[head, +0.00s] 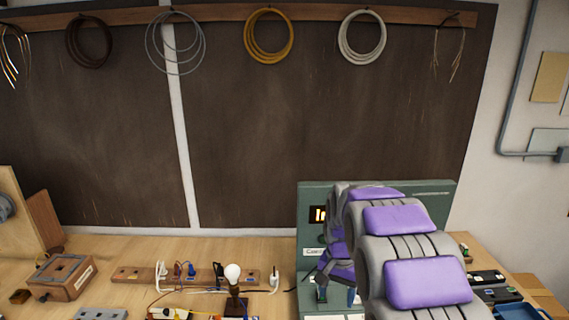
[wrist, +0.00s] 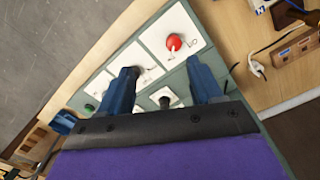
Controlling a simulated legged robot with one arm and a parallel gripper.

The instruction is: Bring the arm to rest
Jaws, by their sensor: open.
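My arm, grey with purple pads, reaches forward at the right of the head view. My gripper (head: 337,291) is low in front of the upright green panel (head: 430,197), partly hidden by the arm. In the wrist view my gripper (wrist: 164,84) has its two blue fingers spread wide. They are over the panel's white plates, and a dark knob (wrist: 166,101) shows between them. I see nothing held. I cannot tell whether a finger touches the panel.
A red button (wrist: 174,42) and a green button (wrist: 89,107) are on the panel. A lamp with a white bulb (head: 232,273) and a wooden socket strip (head: 135,274) stand left of the arm. A blue tray (head: 491,313) lies right. Wire coils hang high behind.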

